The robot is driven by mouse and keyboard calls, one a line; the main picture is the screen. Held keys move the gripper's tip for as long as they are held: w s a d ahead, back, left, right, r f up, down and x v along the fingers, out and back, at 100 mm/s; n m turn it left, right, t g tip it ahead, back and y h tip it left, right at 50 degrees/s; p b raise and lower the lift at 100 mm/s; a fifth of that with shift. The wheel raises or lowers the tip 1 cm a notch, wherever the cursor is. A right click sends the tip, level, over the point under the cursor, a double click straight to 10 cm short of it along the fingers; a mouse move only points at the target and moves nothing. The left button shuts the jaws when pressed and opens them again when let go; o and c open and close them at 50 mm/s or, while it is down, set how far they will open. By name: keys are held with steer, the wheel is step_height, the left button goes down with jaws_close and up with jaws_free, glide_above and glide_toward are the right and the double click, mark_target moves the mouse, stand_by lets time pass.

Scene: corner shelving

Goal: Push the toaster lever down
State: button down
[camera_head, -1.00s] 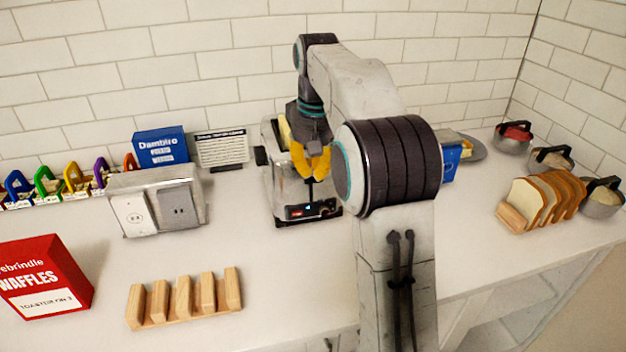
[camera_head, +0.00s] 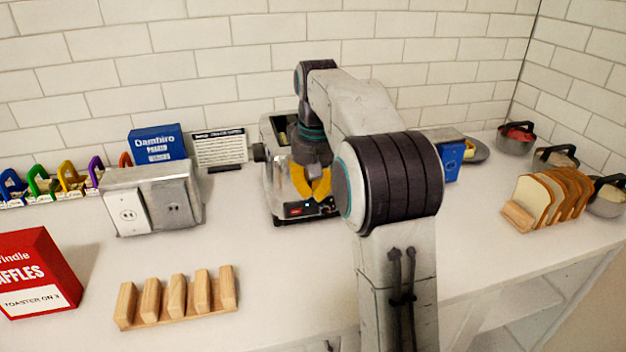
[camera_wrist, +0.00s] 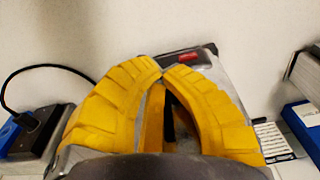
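The toaster (camera_head: 279,165) is a silver and black box on the counter near the back wall. Its front shows a small panel with a red light (camera_head: 296,210). My gripper (camera_head: 312,196), with yellow fingers, points down right at the toaster's front. In the wrist view its fingertips (camera_wrist: 163,76) meet, with nothing between the tips. The toaster (camera_wrist: 208,60) shows behind and between the fingers there, with a red mark near the tips. A dark upright slot or strip (camera_wrist: 169,118) shows between the fingers. The lever itself I cannot make out; my fingers cover that area.
A metal outlet box (camera_head: 150,200) stands left of the toaster, with a blue box (camera_head: 157,146) and a sign (camera_head: 220,149) behind. A red waffle box (camera_head: 38,270) and wooden rack (camera_head: 178,302) lie in front. Bread slices (camera_head: 546,196) stand right. The counter before the toaster is clear.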

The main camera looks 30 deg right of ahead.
steer(key=shift+f, duration=0.2)
steer(key=shift+s+a+r, duration=0.15)
steer(key=shift+s+r, duration=0.1)
steer(key=shift+s, duration=0.4)
steer(key=shift+s+a+r, duration=0.1)
steer(key=shift+s+r, duration=0.15)
steer(key=shift+s, duration=0.35)
step_height(320, 180, up, 12)
steer(key=s, duration=0.1)
steer(key=shift+a, duration=0.15)
stand_by(0.6)
steer(key=shift+s, duration=0.1)
